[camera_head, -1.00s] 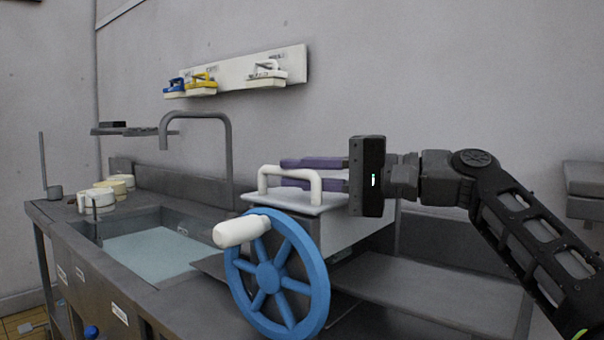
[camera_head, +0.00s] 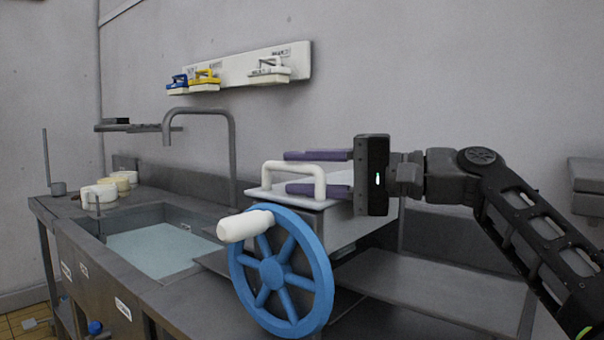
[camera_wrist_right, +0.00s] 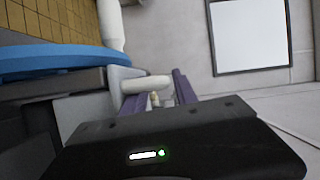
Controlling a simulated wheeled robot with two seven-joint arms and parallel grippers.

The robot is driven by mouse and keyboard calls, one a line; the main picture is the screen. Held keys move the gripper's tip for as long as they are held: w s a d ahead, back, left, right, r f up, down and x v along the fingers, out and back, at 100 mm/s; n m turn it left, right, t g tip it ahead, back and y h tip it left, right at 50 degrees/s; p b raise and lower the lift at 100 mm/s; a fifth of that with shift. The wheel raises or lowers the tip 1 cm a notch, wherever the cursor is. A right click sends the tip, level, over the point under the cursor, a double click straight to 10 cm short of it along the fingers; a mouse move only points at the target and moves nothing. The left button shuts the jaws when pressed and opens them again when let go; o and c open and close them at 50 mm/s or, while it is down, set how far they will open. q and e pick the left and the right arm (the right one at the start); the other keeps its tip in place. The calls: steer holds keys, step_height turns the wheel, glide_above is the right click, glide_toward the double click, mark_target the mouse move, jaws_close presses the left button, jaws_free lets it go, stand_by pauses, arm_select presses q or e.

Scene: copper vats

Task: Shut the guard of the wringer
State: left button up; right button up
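The wringer stands on the counter right of the basin, with a blue crank wheel (camera_head: 281,272) and white crank knob (camera_head: 244,226) in front. Its guard (camera_head: 310,202) is a pale plate on top with a white loop handle (camera_head: 291,167). It looks nearly level; whether it is fully down I cannot tell. My right gripper (camera_head: 287,172) reaches in from the right, its two purple fingers apart. One finger shows above the handle's bar, the other below it, partly behind its post. In the wrist view the white handle (camera_wrist_right: 148,83) is at the fingertips. My left gripper is out of view.
The water-filled basin (camera_head: 155,246) with a grey tap (camera_head: 233,150) lies to the left. Several pale round pieces (camera_head: 100,194) stand on the counter's far left. A wall rack (camera_head: 300,66) holds brushes. The counter right of the wringer (camera_head: 440,290) is bare.

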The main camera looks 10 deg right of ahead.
steer(key=v, duration=0.7)
steer(key=shift+d+b, duration=0.2)
steer(key=shift+b, duration=0.2)
steer(key=shift+s, duration=0.1)
